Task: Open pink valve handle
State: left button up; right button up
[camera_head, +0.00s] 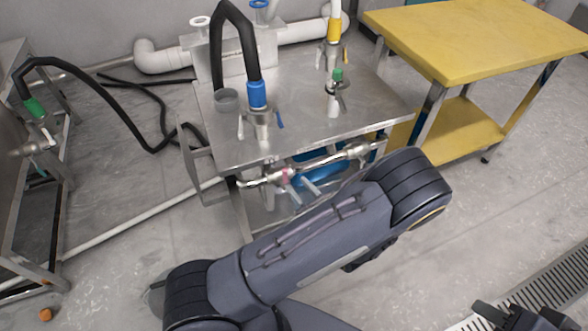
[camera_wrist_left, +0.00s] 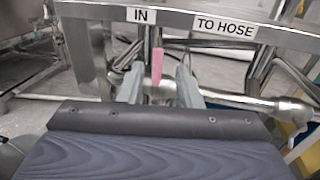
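The pink valve handle (camera_wrist_left: 157,64) hangs upright below the "IN" label in the left wrist view. In the head view it is a small pink spot (camera_head: 285,175) on the metal pipe under the table's front edge. My left gripper (camera_wrist_left: 161,76) is open, with one grey finger on each side of the handle and a gap to each. In the head view its fingertips (camera_head: 302,189) show just beside the handle; my own arm hides the rest of this gripper. My right gripper (camera_head: 518,316) is partly in view at the bottom right, away from the valve; its finger opening is unclear.
A yellow table (camera_head: 475,35) stands at right.

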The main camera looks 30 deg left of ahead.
aim_at(285, 171)
pick_arm(q)
jog(key=b+x, duration=0.1)
jog(key=x, duration=0.6)
jog(key=shift+a, duration=0.2)
grip_shut()
